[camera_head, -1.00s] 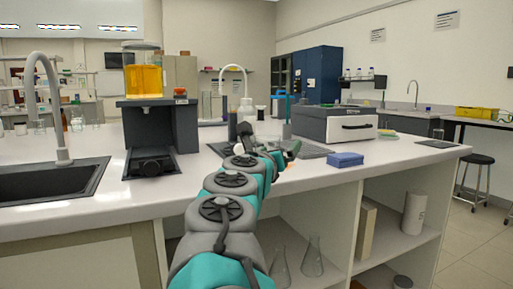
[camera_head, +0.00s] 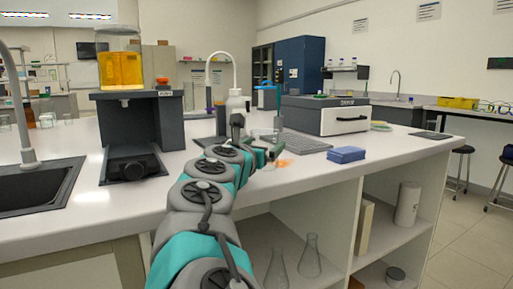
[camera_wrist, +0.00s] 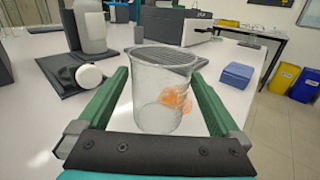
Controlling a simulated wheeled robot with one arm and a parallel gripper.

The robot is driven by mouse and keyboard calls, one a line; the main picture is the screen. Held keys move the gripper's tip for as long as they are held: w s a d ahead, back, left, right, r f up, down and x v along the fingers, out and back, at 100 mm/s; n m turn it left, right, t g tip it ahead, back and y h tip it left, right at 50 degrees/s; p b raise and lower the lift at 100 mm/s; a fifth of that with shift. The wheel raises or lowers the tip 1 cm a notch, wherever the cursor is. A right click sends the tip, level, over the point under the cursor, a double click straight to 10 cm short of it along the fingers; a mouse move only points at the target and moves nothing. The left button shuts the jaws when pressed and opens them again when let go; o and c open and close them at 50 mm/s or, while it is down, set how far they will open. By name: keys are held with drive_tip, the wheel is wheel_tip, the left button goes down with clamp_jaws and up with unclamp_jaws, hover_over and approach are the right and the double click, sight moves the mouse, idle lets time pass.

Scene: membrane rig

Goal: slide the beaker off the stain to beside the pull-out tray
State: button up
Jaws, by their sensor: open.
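The clear glass beaker (camera_wrist: 150,88) stands upright on the white bench between the two green fingers of my open gripper (camera_wrist: 160,104), in the wrist view. Gaps show between its wall and the fingers. The orange stain (camera_wrist: 188,102) shows partly through the beaker's glass and partly to its right.
A blue box (camera_wrist: 236,75) is on the right. A dark plate with a white-knobbed device (camera_wrist: 90,77) is on the left. A grey-white instrument (camera_head: 325,115) stands farther back.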

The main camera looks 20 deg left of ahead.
drive_tip(key=shift+w, duration=2.05)
drive_tip(key=shift+s, duration=0.1)
drive_tip(key=c, duration=1.2)
